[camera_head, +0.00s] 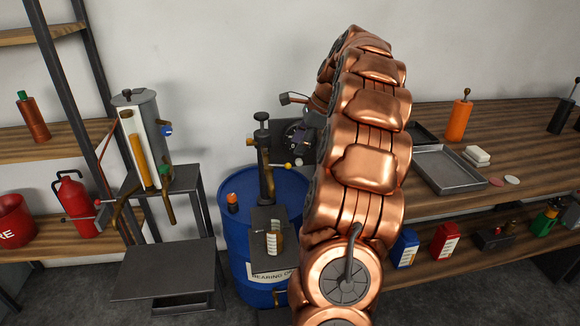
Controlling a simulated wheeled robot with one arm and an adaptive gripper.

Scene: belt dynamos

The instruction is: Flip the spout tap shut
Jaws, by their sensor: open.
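A blue drum (232,215), its label partly reading "BEARING O", carries a dark upright pump (264,170) with a brass tube and a small lever with a yellow knob (288,165). A small bottle (274,240) stands on a dark plate in front of the pump. I cannot tell which part is the spout tap or its position. Dark gripper parts (298,133) show left of my copper arm, right of and above the yellow knob. My gripper is open, but its fingers are hard to separate from the dark shape behind, and my arm hides part of it.
A grey dispenser (151,115) with an amber sight tube stands on a black stand at left. A low dark table (165,268) is in front of it. Shelves with a red extinguisher (75,205) stand far left. A wooden bench (500,125) with a metal tray (449,172) fills the right.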

